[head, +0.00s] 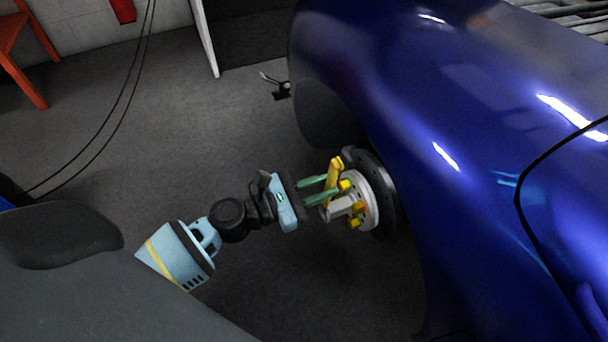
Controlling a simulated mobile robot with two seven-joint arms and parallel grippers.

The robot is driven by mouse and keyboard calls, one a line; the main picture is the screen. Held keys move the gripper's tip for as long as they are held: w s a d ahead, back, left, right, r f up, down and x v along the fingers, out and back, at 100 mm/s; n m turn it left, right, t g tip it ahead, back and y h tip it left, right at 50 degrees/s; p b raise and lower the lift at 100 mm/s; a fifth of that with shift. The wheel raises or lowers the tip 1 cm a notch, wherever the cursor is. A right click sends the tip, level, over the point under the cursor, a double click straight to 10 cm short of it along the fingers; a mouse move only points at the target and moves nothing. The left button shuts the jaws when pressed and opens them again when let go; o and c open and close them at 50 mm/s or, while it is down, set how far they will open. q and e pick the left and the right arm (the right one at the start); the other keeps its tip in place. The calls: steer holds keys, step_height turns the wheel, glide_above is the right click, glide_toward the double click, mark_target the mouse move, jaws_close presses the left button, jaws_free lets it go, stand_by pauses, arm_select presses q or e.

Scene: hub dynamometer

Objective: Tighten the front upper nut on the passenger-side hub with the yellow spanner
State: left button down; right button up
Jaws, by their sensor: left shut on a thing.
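The hub (367,203) sticks out of the wheel arch of the blue car, with a grey flange, a central spindle and a dark disc behind it. Several yellow nuts sit on its face; one upper nut (345,185) is beside the spanner. The yellow spanner (334,172) stands roughly upright at the hub's upper left side. My left gripper (324,189) has its green fingers reaching to the hub, shut on the spanner. Whether the spanner's jaw is seated on a nut is too small to tell. My right gripper is not in view.
The blue car body (470,130) fills the right side, close beside the hub. Dark cables (128,95) hang at the upper left, near an orange frame (22,55). A small dark object (281,91) lies on the floor behind. The grey floor (200,140) left of the hub is clear.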

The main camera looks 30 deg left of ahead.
arm_select(q)
steer(key=shift+d+f, duration=0.35)
steer(key=shift+d, duration=0.5)
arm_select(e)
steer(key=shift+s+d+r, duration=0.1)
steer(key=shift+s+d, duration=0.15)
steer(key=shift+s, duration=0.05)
arm_select(q)
steer(key=shift+w+d, duration=0.2)
steer(key=shift+w, duration=0.15)
steer(key=x, duration=0.3)
steer(key=shift+w+d, duration=0.2)
steer(key=shift+d, duration=0.05)
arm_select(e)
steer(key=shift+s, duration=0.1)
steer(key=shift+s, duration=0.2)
arm_select(q)
steer(key=shift+w+d, duration=0.1)
